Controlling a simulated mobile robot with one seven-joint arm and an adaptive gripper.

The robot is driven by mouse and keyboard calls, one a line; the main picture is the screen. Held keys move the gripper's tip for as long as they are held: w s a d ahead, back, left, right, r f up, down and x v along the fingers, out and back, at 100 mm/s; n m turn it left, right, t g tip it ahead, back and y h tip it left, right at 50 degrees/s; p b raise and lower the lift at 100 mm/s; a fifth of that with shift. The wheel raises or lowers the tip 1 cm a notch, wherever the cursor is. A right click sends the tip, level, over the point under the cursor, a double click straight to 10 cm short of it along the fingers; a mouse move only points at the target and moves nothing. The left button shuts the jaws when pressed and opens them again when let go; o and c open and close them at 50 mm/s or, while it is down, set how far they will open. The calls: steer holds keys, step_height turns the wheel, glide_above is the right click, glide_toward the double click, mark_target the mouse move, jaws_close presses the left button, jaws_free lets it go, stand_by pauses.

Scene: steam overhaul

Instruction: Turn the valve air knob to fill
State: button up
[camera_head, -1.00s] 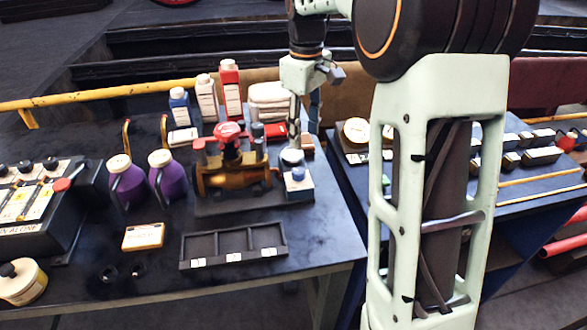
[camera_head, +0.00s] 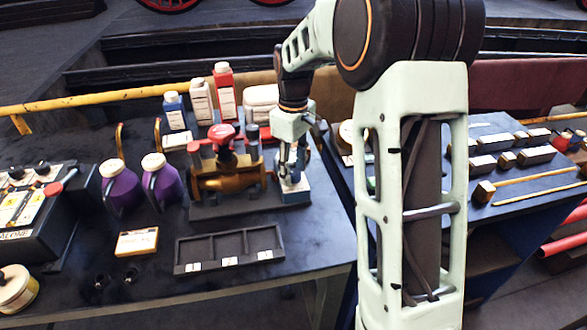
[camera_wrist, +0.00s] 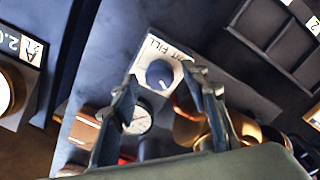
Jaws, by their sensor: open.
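The valve air knob (camera_wrist: 160,74) is a small round dark blue knob on a pale block. The block (camera_wrist: 148,55) carries the printed word FILL and part of another word; the pointer's exact setting is too small to tell. My gripper (camera_wrist: 165,88) is open, with its two fingers on either side of the knob in the wrist view, and touch cannot be told. In the head view my gripper (camera_head: 292,178) is over the block (camera_head: 294,196) and hides the knob. A round gauge (camera_wrist: 138,118) lies just behind the knob, between the fingers.
A brass valve body with a red handle (camera_head: 222,133) stands close left of my gripper. A black compartment tray (camera_head: 228,249) lies in front. Purple jugs (camera_head: 122,188) stand further left. Several bottles (camera_head: 201,101) stand at the back.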

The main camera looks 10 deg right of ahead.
jaws_close()
stand_by(0.3)
